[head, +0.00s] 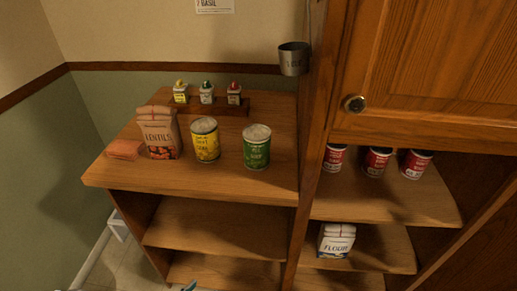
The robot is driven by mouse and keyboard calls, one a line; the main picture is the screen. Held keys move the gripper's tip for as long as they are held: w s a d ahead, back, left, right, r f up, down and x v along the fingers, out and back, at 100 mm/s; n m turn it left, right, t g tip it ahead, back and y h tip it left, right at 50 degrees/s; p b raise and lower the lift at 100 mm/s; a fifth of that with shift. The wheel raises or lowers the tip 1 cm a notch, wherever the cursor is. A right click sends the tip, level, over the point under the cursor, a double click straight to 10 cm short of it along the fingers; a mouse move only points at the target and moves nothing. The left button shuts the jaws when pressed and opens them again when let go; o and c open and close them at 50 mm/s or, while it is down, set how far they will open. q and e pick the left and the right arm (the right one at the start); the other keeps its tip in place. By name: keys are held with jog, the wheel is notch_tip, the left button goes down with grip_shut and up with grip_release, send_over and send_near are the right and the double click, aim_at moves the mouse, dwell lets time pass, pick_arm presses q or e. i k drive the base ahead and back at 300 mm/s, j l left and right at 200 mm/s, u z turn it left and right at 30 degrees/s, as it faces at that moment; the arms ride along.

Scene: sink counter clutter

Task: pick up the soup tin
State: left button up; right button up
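Several tins are in the head view, and I cannot read for sure which is the soup tin. A yellow tin (205,141) and a green tin (256,148) stand upright on the wooden counter top. Three red tins with white bands stand in a row on the right-hand shelf, under the cabinet door: a left one (334,157), a middle one (377,162) and a right one (415,164). The upper parts of the left and middle ones are partly hidden by the cabinet's lower edge. Neither of my grippers is in view.
A lentils bag (159,134) and a folded orange cloth (125,149) lie left of the yellow tin. Small bottles stand on a wooden riser (232,108) behind. A metal cup (294,58) hangs on the cabinet side. A flour bag (336,241) is below. The counter's front strip is clear.

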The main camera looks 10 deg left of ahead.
aim_at(256, 137)
jog(key=k+l+z, duration=0.1)
jog(key=l, duration=0.2)
jog(key=k+l+z, duration=0.25)
jog(key=l, duration=0.35)
jog(key=k+l+z, duration=0.1)
jog(key=k+l, duration=0.15)
